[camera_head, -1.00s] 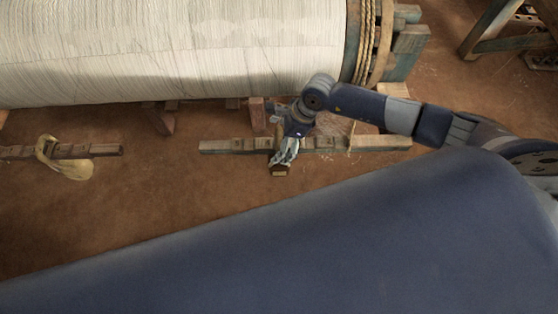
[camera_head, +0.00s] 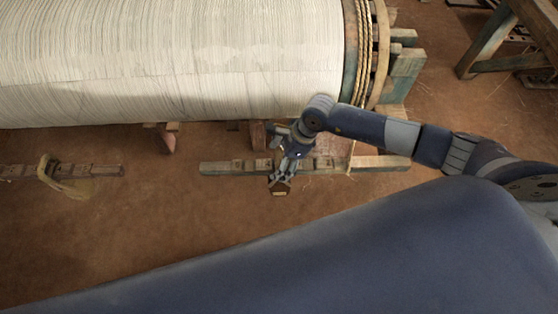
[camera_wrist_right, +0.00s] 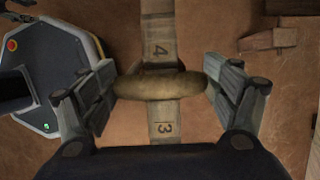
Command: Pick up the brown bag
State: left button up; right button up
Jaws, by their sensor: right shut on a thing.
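The brown bag (camera_wrist_right: 160,84) is a small oblong brown bundle between the two fingers of my right gripper (camera_wrist_right: 160,88) in the right wrist view. The fingers press on its two ends, and the gripper is shut on it. In the head view my right gripper (camera_head: 281,180) points down at the near side of a wooden bar (camera_head: 225,168), with the brown bag (camera_head: 280,189) at its fingertips. The bar, numbered 4 and 3, runs beneath the bag in the wrist view. I cannot tell whether the bag still touches it.
A large roller of pale thread (camera_head: 180,60) lies across the back. A pale cloth (camera_head: 46,168) hangs around another bar (camera_head: 100,171) at left. A wooden block (camera_wrist_right: 282,38) lies near the bar. Open earth floor (camera_head: 150,225) lies in front.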

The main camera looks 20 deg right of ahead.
aim_at(278, 155)
jog(key=shift+w+r+p, duration=0.1)
jog(key=shift+r+p, duration=0.75)
jog(key=shift+r, duration=0.85)
jog(key=s+d+p, duration=0.3)
jog(key=s, duration=0.4)
jog(key=s+d+r+p, duration=0.1)
jog(key=s+d+p, duration=0.2)
jog(key=s, duration=0.4)
jog(key=shift+s+p, duration=0.3)
jog(key=shift+s, duration=0.1)
jog(key=shift+w, duration=0.1)
